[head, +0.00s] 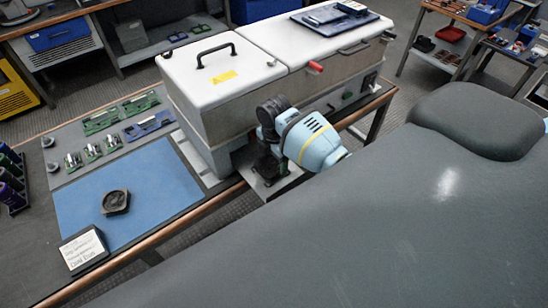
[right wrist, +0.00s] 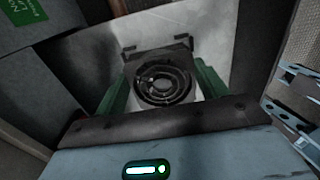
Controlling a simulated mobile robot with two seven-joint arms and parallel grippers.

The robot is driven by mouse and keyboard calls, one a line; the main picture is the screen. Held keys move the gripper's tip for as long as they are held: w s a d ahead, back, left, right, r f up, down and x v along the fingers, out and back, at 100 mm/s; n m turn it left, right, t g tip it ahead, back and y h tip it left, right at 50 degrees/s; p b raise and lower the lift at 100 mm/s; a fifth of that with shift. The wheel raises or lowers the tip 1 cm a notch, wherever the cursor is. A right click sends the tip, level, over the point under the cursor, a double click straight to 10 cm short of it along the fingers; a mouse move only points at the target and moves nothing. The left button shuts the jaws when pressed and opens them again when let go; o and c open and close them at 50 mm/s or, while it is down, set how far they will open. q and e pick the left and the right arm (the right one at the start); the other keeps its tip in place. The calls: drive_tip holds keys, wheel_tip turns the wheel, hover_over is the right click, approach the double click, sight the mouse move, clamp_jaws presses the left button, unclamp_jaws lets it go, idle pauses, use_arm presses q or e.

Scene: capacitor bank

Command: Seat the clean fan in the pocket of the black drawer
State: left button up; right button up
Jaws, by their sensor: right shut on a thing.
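My right gripper (head: 266,168) points down over a grey drawer-like tray (head: 282,186) that sticks out from the front of the white-topped cabinet. In the right wrist view its two green fingers (right wrist: 162,88) are shut on a dark round fan (right wrist: 162,80) with ring-shaped guards. Dark corner brackets (right wrist: 184,40) show just beyond the fan on a pale surface; I cannot tell whether the fan sits between them or above them. A second dark, brownish fan (head: 115,202) lies on the blue mat (head: 80,195). My left gripper is not in view.
The cabinet (head: 215,95) has two white lids, a black handle and a red knob. Green boards (head: 105,120) and small metal parts (head: 92,152) lie on the bench behind the mat. A label card (head: 85,248) stands at the front edge. Bottles (head: 10,180) stand at far left.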

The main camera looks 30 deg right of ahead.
drive_tip(key=shift+f, duration=0.5)
drive_tip(key=o, duration=1.1)
wheel_tip(320, 180, up, 8)
drive_tip(key=shift+s+f, duration=0.1)
idle(0.5)
